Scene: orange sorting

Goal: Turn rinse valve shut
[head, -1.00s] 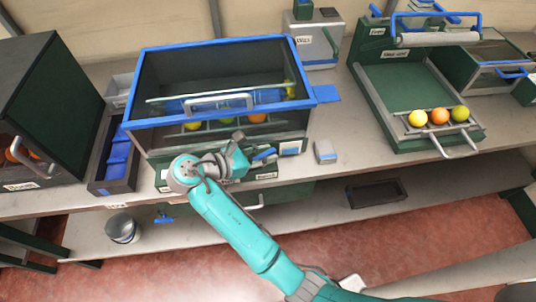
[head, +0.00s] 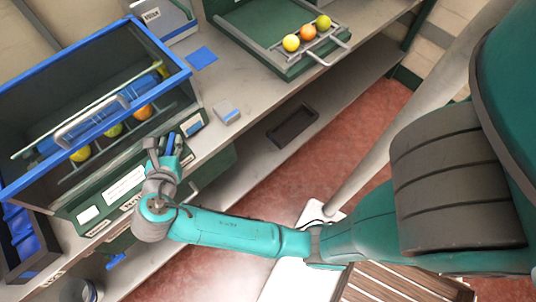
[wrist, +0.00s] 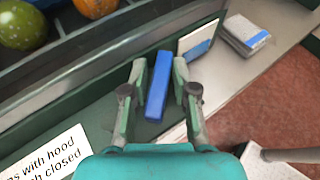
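The rinse valve appears to be the blue bar-shaped handle (wrist: 158,88) on the front of the hooded wash box (head: 72,165). In the wrist view it stands between the two fingers of my gripper (wrist: 160,78). The fingers are apart, one on each side of the bar, with a narrow gap showing on the left. I cannot tell if the right finger touches it. In the head view my gripper (head: 165,158) is at the box's front, right part, and the fingers partly hide the handle.
Several fruits lie inside the box, including an orange one (head: 143,112). A small grey-and-blue block (head: 226,113) sits on the counter to the right. A green tray (head: 262,45) with three fruits is at the back. A dark bin (head: 292,126) is on the lower shelf.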

